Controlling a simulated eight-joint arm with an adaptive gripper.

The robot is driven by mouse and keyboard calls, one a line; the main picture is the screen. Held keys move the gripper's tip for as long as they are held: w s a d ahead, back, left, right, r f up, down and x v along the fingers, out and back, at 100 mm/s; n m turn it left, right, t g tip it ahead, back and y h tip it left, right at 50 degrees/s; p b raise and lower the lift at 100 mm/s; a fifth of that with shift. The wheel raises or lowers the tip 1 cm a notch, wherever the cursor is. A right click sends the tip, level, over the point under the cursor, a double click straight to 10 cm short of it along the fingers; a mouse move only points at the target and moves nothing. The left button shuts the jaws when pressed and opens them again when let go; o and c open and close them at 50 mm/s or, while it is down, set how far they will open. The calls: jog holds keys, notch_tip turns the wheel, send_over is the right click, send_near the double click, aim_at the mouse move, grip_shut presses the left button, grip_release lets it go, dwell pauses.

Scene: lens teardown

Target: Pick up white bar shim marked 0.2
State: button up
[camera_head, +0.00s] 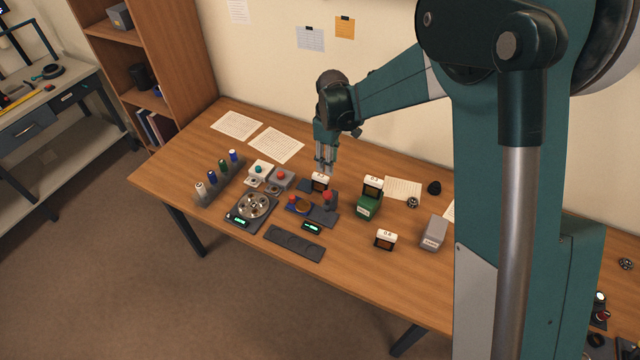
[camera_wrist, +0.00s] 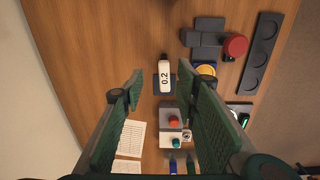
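The white bar shim marked 0.2 (camera_wrist: 164,72) shows in the wrist view between and beyond my fingertips, above a dark blue base. In the head view, a small white-topped block (camera_head: 320,179) right below my gripper appears to be the same shim; its marking is too small to read there. My gripper (camera_head: 326,164) points down above it. In the wrist view its two green-padded fingers (camera_wrist: 163,90) are spread wide, with nothing between them. The fingers look apart from the shim.
A red-knobbed device (camera_head: 327,198), a round dial unit (camera_head: 252,206) and a dark tray (camera_head: 294,244) crowd the front. Bare wood lies between the right-hand blocks.

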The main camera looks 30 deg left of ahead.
aim_at(318, 181)
jog(key=shift+n, duration=0.5)
jog(key=a+f, duration=0.2)
jog(key=s+a+f, duration=0.1)
jog(key=f, duration=0.1)
jog(key=shift+a, duration=0.35)
jog(key=shift+f, duration=1.3)
jog(key=shift+f, duration=0.15)
jog(key=shift+w+f, duration=0.15)
jog(key=shift+f, duration=2.3)
grip_shut()
